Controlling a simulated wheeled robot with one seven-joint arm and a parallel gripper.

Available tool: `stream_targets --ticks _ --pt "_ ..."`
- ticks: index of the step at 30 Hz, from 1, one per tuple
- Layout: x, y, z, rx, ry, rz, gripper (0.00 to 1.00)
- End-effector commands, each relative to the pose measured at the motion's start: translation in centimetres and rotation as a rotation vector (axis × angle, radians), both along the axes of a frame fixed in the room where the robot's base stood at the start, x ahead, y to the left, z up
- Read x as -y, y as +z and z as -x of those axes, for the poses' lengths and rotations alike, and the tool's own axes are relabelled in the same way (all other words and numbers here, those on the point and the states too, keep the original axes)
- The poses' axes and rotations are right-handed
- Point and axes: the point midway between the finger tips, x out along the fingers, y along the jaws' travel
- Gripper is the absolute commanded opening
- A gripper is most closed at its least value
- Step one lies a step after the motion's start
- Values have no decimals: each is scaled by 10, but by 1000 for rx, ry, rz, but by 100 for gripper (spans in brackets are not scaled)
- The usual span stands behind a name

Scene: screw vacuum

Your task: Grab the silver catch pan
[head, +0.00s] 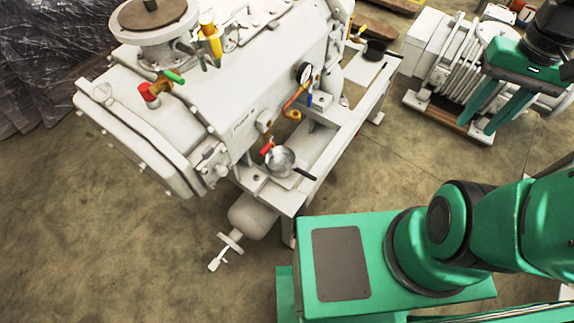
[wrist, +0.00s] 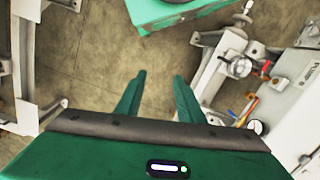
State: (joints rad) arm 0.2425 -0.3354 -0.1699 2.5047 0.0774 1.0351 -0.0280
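The silver catch pan (head: 279,160) is a small round shiny pan with a dark handle pointing right. It sits on the white frame beside the vacuum machine, below a red-handled valve. In the wrist view the silver pan (wrist: 238,67) is at the upper right, to the right of the fingers. My gripper (head: 480,122) is at the upper right in the head view, far from the pan. In the wrist view my gripper (wrist: 159,75) has its two green fingers apart, with only floor showing between them.
The large white machine (head: 240,90) stands behind and left of the pan, with valves and a pressure gauge (head: 305,73). A black pan (head: 375,49) is farther back on the frame. A ribbed white machine (head: 465,70) is at upper right. Bare floor (head: 420,140) lies between.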

Motion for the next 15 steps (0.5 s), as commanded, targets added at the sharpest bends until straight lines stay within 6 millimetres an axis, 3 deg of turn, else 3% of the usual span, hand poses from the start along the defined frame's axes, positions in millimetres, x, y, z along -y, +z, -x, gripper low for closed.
stream_targets --ticks 8,15 --pt "-6 -41 -63 -88 166 -99 35" --pt "-19 -92 -109 -138 303 -223 35"
